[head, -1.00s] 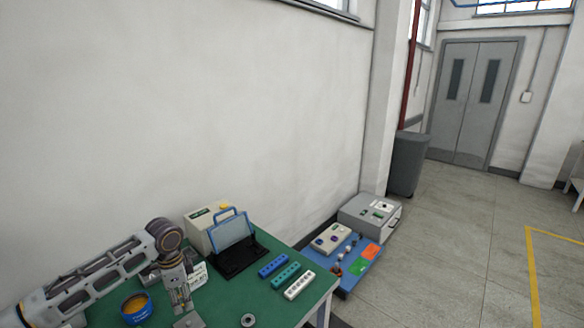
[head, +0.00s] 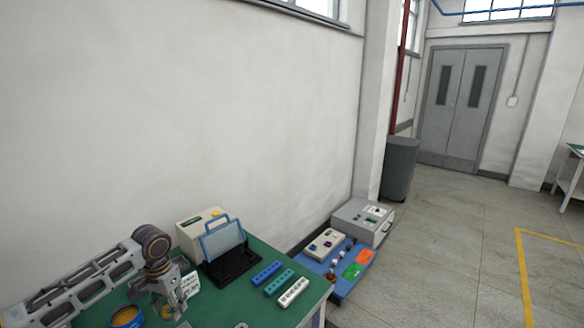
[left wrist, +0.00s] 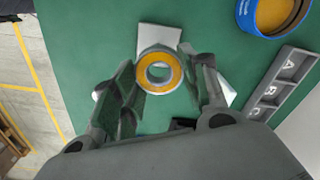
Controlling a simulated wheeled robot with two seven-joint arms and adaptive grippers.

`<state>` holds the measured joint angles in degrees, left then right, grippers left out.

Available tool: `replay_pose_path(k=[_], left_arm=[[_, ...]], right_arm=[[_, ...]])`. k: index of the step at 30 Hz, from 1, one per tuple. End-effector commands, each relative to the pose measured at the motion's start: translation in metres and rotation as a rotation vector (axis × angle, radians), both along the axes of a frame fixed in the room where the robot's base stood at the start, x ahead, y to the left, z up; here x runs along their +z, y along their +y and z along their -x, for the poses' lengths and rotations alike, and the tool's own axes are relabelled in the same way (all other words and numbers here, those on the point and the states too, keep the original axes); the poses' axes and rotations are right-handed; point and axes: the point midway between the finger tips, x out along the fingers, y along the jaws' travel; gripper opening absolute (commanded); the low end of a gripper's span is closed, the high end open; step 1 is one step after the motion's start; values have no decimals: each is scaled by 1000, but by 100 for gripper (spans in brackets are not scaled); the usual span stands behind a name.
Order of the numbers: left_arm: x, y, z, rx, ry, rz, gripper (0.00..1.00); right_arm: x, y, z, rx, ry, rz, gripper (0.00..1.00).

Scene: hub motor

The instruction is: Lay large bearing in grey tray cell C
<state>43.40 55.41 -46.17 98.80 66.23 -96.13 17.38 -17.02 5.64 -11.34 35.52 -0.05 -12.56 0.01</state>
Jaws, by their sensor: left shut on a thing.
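The large bearing (left wrist: 143,74), a metal ring with an orange-yellow face, sits between the two fingers of my left gripper (left wrist: 163,88) in the left wrist view. The gripper is shut on it. The grey tray (left wrist: 283,84) lies on the table to the right of the gripper in the left wrist view. Its cells carry white letters; A is readable, the lower ones less so. My right gripper is not in view.
A blue tin (left wrist: 246,18) with orange-yellow inside stands near the tray. A pale block (left wrist: 158,36) lies beyond the bearing. On the table are a cream box (head: 190,238), a black stand (head: 232,265) and blue, teal and white strips (head: 292,292).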

Motion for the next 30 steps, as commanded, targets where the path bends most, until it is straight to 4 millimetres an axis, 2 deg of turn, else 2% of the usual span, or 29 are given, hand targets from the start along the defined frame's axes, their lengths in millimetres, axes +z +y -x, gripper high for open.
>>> replay_pose_path(k=[8,14,20,24,30], left_arm=[[7,-8,-3,209,-1,1,18],[7,-25,-1,333,2,2,18],[-7,-69,12,327,3,3,18],[-25,-103,29,282,4,2,18],[-48,-125,48,262,0,1,18]], right_arm=[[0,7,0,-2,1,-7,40],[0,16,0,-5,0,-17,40],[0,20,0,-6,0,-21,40],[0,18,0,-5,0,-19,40],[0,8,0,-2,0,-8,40]])
